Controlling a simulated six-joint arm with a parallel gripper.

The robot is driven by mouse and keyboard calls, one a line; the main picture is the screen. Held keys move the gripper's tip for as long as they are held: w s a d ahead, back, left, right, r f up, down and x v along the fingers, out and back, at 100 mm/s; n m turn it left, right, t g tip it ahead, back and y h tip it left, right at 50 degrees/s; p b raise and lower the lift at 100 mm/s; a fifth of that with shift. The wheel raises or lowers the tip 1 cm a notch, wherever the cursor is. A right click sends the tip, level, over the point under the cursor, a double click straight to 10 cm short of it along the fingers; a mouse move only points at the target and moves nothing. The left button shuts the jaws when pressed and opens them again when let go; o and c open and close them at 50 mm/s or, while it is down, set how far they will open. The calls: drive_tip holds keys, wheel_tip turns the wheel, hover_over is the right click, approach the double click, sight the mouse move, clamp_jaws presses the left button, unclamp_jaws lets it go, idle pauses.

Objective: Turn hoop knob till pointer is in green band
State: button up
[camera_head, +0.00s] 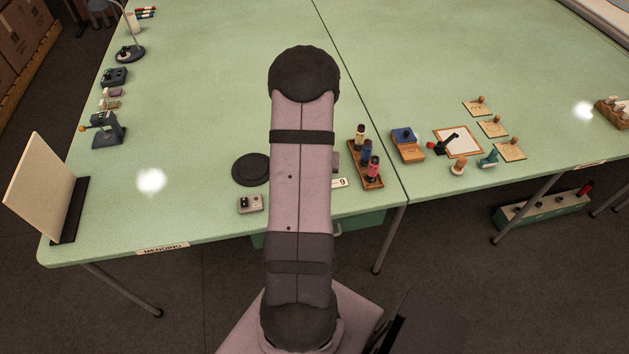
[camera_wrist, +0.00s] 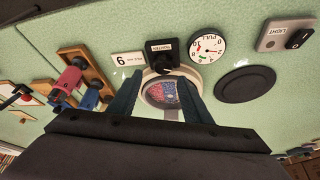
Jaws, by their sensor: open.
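In the wrist view, the hoop (camera_wrist: 149,97) is a pale ring around red and blue tufted cloth. The black knob (camera_wrist: 161,64) stands at its far edge, against a black plate (camera_wrist: 160,46) with upside-down lettering. The round white dial (camera_wrist: 207,44) is right of the knob, marked PULL; it has a thin pointer and small red and green marks, but the pointer's exact place against the green is too small to tell. My gripper (camera_wrist: 160,78) is open, its dark fingers either side of the hoop and knob, apparently empty. In the head view, my arm hides hoop, knob and dial.
A black round disc (camera_wrist: 245,84) and a grey LIGHT switch box (camera_wrist: 285,34) lie to the right in the wrist view. A number card (camera_wrist: 128,58) and a wooden rack of bottles (camera_wrist: 82,78) stand left.

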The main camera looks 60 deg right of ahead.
drive_tip(key=w+d+r+n+t+b, duration=0.1)
drive_tip(key=w+d+r+n, duration=0.15)
drive_tip(key=w+d, duration=0.35)
drive_tip(key=s+a+n+g+y, duration=0.1)
drive_tip(key=s+a+y, duration=0.1)
drive_tip(key=s+a+r+n+g+y, duration=0.1)
drive_tip(key=s+a+g+y, duration=0.1)
drive_tip(key=s+a, duration=0.1)
drive_tip(key=shift+s+a+r+n, duration=0.15)
drive_tip(key=shift+r+n, duration=0.05)
drive_tip(key=shift+n, duration=0.05)
drive_tip(key=shift+f+p, duration=1.35)
drive_tip(key=shift+f, duration=2.35)
drive_tip(key=c, duration=1.1)
